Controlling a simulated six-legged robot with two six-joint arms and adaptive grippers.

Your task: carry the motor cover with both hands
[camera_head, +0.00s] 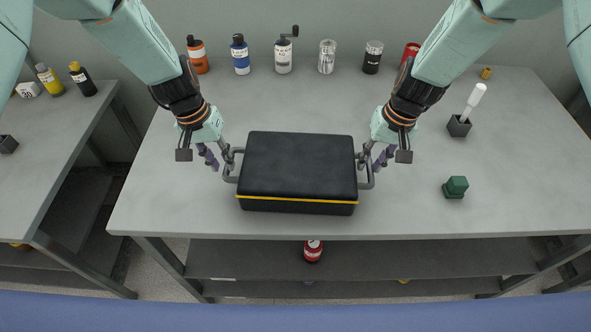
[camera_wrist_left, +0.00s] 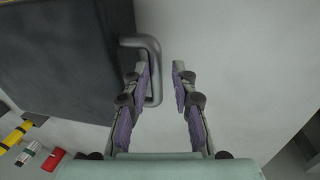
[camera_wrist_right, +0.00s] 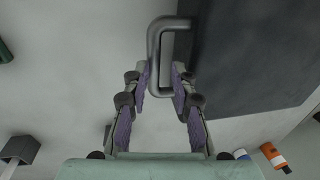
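The motor cover (camera_head: 298,170) is a black box with a yellow stripe and a grey loop handle at each end, lying near the front edge of the table. My left gripper (camera_head: 229,158) is at the left handle (camera_head: 230,178). In the left wrist view the fingers (camera_wrist_left: 162,70) are apart, with the handle bar (camera_wrist_left: 155,70) between them, close to one finger. My right gripper (camera_head: 366,160) is at the right handle (camera_head: 369,180). In the right wrist view its fingers (camera_wrist_right: 160,72) are apart, with the handle bar (camera_wrist_right: 153,55) between them. Neither gripper is closed on its handle.
Several bottles and jars, including an orange one (camera_head: 198,55), line the table's back. A dark holder with a white-handled brush (camera_head: 474,100) and a green block (camera_head: 456,187) stand at right. A side table (camera_head: 60,130) is at left. A red item (camera_head: 313,250) sits on the shelf below.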

